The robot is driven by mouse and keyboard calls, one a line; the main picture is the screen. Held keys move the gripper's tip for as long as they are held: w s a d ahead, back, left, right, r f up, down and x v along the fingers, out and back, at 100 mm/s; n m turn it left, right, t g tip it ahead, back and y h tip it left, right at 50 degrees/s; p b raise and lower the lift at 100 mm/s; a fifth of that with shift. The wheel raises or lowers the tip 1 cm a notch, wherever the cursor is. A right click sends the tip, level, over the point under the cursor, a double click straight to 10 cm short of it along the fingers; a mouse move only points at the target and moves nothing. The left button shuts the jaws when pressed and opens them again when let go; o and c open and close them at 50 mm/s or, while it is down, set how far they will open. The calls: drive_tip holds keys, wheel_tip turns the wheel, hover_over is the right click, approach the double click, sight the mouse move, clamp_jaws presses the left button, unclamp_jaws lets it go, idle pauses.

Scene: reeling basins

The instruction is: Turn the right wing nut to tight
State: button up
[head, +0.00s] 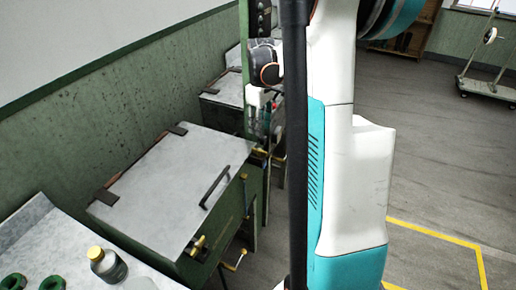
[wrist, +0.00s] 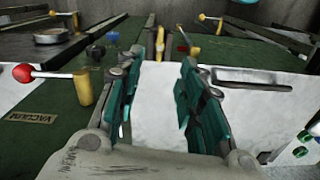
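My gripper (wrist: 160,85) is open in the wrist view, with a teal-padded finger at each side and nothing between them. Beyond the fingertips, a small yellow upright piece (wrist: 159,43) stands at a dark green edge. I cannot tell whether it is the right wing nut. In the head view, yellow fittings (head: 195,245) sit on the front of the near lidded basin (head: 175,185), and another yellow piece (head: 243,178) sits near its right corner. None shows clearly as a wing nut. My arm covers the middle of the head view and hides much of the area around my gripper.
A red-knobbed lever (wrist: 22,72) with a yellow hub stands left of my gripper beside a VACUUM label (wrist: 32,118). A bar handle (wrist: 250,86) lies to the right. A yellow-capped bottle (head: 107,265) stands on the left counter.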

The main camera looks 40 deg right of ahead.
sight(259, 152)
wheel_tip(259, 152, down, 11)
drive_tip(key=b, duration=0.2)
drive_tip(key=shift+f+b, duration=0.2)
drive_tip(key=shift+b, duration=0.1)
